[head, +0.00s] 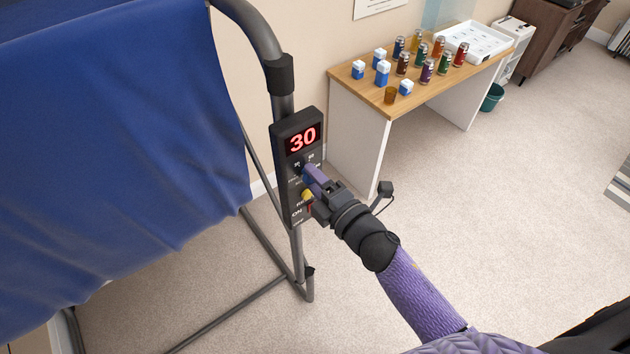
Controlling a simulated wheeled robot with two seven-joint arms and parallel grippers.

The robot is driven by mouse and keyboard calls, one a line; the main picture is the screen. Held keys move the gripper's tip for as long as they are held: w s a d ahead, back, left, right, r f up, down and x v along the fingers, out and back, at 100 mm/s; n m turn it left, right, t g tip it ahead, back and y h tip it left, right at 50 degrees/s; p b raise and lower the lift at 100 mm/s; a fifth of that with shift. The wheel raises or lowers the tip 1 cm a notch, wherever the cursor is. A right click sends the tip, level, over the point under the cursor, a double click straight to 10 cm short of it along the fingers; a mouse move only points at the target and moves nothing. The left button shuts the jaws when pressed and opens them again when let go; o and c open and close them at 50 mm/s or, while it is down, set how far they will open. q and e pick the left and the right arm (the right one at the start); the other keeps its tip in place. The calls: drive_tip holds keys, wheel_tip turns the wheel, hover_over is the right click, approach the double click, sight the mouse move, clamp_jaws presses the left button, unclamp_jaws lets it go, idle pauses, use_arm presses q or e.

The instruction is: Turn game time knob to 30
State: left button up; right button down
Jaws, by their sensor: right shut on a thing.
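The black control box (282,163) is fixed to the grey upright post of the frame. Its red display (303,139) reads 30. My right gripper (309,181) is at the middle of the box, over the place of the game time knob, and is shut on it. The knob itself is mostly hidden by the purple and blue fingers. A yellow button (307,195) shows just below the fingers, and a red switch part sits lower, by the words ON and OFF. My left gripper is not in view.
A blue cloth (110,150) hangs on the metal frame (283,100) at left. A wooden-topped table (345,87) with several cans, small boxes and a white tray (478,42) stands behind. A teal bin (492,97) is beyond it.

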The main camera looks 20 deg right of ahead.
drive_tip(key=shift+f+n+b, duration=0.1)
drive_tip(key=shift+n+b, duration=0.25)
drive_tip(key=shift+n, duration=1.15)
drive_tip(key=shift+c, duration=1.1)
unclamp_jaws()
drive_tip(key=b+v, duration=0.1)
drive_tip(key=v, duration=0.9)
drive_tip(key=shift+b, duration=0.4)
